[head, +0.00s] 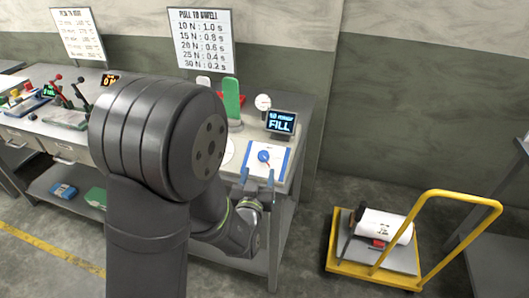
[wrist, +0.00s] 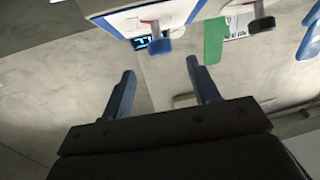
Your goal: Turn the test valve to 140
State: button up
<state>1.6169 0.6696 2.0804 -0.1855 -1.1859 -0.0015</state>
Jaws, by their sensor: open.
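The valve, a round blue knob with a red pointer (head: 265,156), is on a white panel with blue side edges (head: 251,160) at the right end of the bench. In the wrist view a dark blue knob on a short stem (wrist: 158,47) juts from the white panel (wrist: 150,14), beyond my fingertips. My gripper (head: 257,174) is open and empty, just in front of the panel; its two blue fingers show apart in the wrist view (wrist: 160,66). They do not appear to touch the knob. No readable scale shows around it.
Behind the panel stand a display reading "FILL" (head: 281,122), a round gauge (head: 263,102) and a green upright piece (head: 232,98). A yellow cart (head: 333,262) stands on the floor at right.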

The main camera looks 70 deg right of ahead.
aim_at(264, 150)
jog(key=d, duration=0.3)
jog(key=w+d, duration=0.1)
jog(key=d, duration=0.6)
jog(key=shift+w+d, duration=0.15)
jog(key=shift+d, duration=0.1)
jog(key=c, duration=1)
